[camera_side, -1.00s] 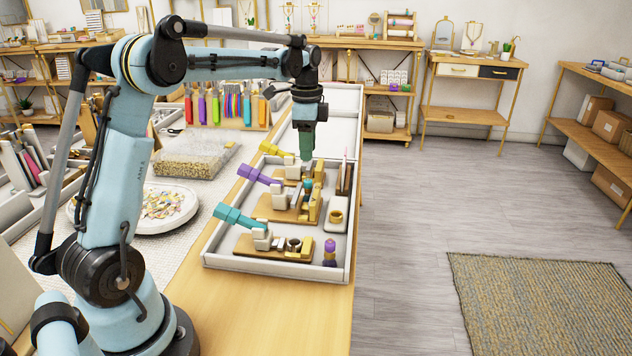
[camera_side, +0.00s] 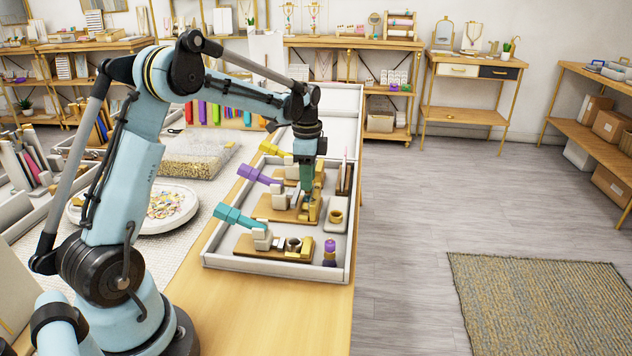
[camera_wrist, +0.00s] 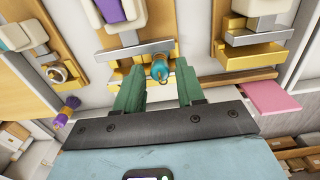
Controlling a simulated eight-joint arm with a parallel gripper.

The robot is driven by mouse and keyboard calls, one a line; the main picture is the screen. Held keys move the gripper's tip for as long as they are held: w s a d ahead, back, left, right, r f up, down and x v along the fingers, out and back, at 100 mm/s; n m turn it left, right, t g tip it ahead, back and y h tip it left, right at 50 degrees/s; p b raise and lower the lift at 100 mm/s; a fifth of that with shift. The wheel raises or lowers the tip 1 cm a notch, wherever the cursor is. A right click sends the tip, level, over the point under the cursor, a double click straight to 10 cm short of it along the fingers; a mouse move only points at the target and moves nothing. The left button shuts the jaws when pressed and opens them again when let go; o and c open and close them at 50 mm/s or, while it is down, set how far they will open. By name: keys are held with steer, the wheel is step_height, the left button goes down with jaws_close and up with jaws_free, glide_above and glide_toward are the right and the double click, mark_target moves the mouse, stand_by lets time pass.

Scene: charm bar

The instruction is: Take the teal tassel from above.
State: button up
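The teal tassel (camera_wrist: 160,70), with a gold part at its lower end in the picture, shows in the wrist view near the gold edge of the middle wooden fixture. My gripper (camera_wrist: 160,80) is open. Its two green fingers stand either side of the tassel, with a gap visible on each side. In the side view my gripper (camera_side: 307,181) points down over the middle fixture (camera_side: 285,209), and its fingers mostly hide the tassel there. I cannot tell the exact height of the fingertips relative to it.
A grey tray (camera_side: 214,257) holds several clamp fixtures with yellow, purple and teal handles (camera_side: 238,217). A purple tassel (camera_side: 329,247) stands at the near right corner. A small cream block (camera_side: 337,215) is right of the middle fixture. A pink piece (camera_wrist: 273,97) shows in the wrist view.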

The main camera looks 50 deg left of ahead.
jaws_close()
steer(key=shift+r, duration=3)
